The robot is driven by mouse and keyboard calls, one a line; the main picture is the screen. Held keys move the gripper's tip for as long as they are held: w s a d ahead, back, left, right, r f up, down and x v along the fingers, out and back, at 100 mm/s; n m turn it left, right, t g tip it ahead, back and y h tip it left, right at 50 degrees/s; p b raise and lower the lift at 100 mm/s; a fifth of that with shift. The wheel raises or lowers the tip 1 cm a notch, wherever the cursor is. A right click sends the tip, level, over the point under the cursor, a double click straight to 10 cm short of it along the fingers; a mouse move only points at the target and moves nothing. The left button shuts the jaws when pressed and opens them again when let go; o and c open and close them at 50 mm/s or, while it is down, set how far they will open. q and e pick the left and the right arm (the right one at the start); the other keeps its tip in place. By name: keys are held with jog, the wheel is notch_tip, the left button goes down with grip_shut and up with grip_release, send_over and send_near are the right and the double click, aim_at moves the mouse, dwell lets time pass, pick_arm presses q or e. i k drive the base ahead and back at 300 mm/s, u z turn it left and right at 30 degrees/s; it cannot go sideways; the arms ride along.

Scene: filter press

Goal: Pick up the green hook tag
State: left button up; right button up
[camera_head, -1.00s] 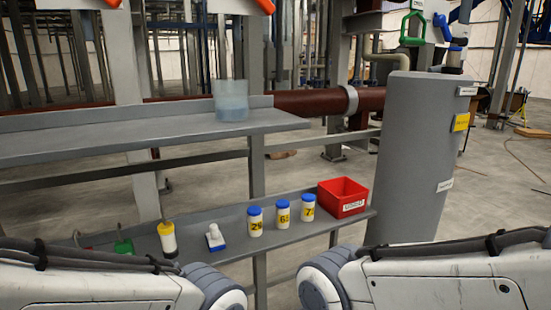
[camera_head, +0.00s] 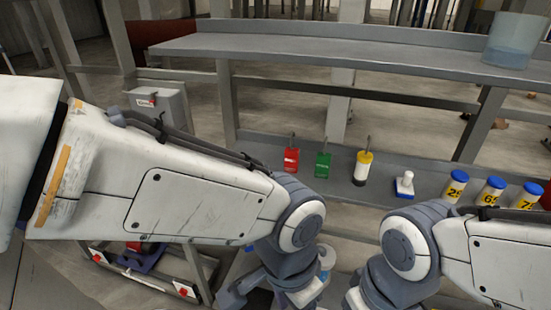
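The green hook tag (camera_head: 323,164) is a small green block with a thin metal hook on top. It stands on the lower grey shelf (camera_head: 345,190), between a red hook tag (camera_head: 291,159) and a yellow-and-white container (camera_head: 362,168). My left arm comes in from the left and bends downward in front of the shelf, below the red and green tags. My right arm shows at the lower right, in front of the shelf. The fingers of both grippers are out of sight below the frame. Nothing visible touches the green tag.
A white-and-blue item (camera_head: 404,183) and white bottles with blue caps (camera_head: 455,186) stand farther right on the lower shelf. An upper shelf (camera_head: 330,55) runs above, with a clear beaker (camera_head: 513,40) at its right. A grey box (camera_head: 160,105) stands behind at left.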

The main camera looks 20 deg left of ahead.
aim_at(323, 160)
jog(key=u, duration=1.05)
jog(key=k, duration=1.2)
jog(key=u, duration=1)
jog(key=i, duration=1.75)
jog(key=z, duration=1.65)
jog(key=i, duration=0.95)
jog(key=z, duration=1)
